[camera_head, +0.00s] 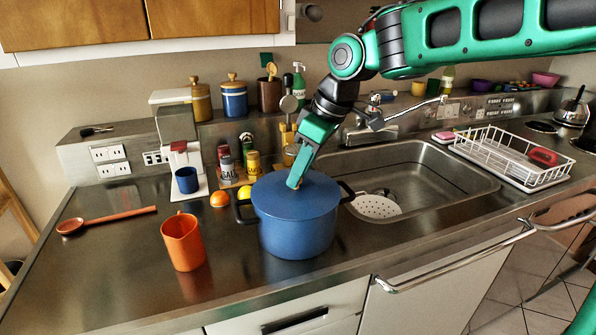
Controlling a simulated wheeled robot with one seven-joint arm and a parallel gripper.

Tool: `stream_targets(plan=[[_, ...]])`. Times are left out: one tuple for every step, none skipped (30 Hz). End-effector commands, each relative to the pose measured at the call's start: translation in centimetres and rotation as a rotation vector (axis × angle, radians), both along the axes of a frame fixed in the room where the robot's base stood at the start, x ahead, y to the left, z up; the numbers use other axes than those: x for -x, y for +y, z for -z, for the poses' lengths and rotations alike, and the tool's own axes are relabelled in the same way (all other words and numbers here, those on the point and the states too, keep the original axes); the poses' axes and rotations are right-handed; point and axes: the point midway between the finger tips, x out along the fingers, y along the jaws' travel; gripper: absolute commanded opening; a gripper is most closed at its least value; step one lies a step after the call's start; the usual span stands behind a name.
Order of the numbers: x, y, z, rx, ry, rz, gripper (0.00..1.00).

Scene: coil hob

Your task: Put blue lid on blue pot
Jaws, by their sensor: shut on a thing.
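The blue pot (297,236) stands upright on the steel counter, left of the sink, with black handles at its sides. The blue lid (270,200) lies over the pot's mouth and looks level with the rim. I cannot tell whether a thin gap is left between them. My gripper (293,184) reaches down from above and is shut at the middle of the lid. The lid's knob is mostly hidden by the fingers.
An orange jug (183,243) stands left of the pot. An orange (219,199), a lemon (244,192) and spice jars (227,168) sit behind it. The sink (420,176) holds a white colander (376,206). A wooden spoon (105,219) lies at left. The front-left counter is clear.

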Motion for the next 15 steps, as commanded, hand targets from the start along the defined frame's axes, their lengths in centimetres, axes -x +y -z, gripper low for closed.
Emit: stream_targets(plan=[[0.00,0.01,0.04,0.000,0.000,0.000,0.00],[0.00,0.01,0.07,0.000,0.000,0.000,0.00],[-0.01,0.00,0.10,0.000,0.000,0.000,0.00],[-0.01,0.00,0.13,0.000,0.000,0.000,0.00],[-0.01,0.00,0.13,-0.001,0.000,0.000,0.00],[-0.01,0.00,0.13,-0.001,0.000,0.000,0.00],[-0.01,0.00,0.13,-0.001,0.000,0.000,0.00],[-0.02,0.01,0.12,-0.001,0.000,0.000,0.00],[-0.02,0.01,0.12,-0.001,0.000,0.000,0.00],[-0.02,0.01,0.12,-0.001,0.000,0.000,0.00],[-0.02,0.01,0.12,-0.001,0.000,0.000,0.00],[-0.02,0.01,0.12,-0.001,0.000,0.000,0.00],[-0.02,0.01,0.12,-0.001,0.000,0.000,0.26],[-0.01,0.02,0.12,-0.001,0.000,0.000,0.34],[-0.01,0.02,0.12,-0.001,0.000,0.000,0.43]])
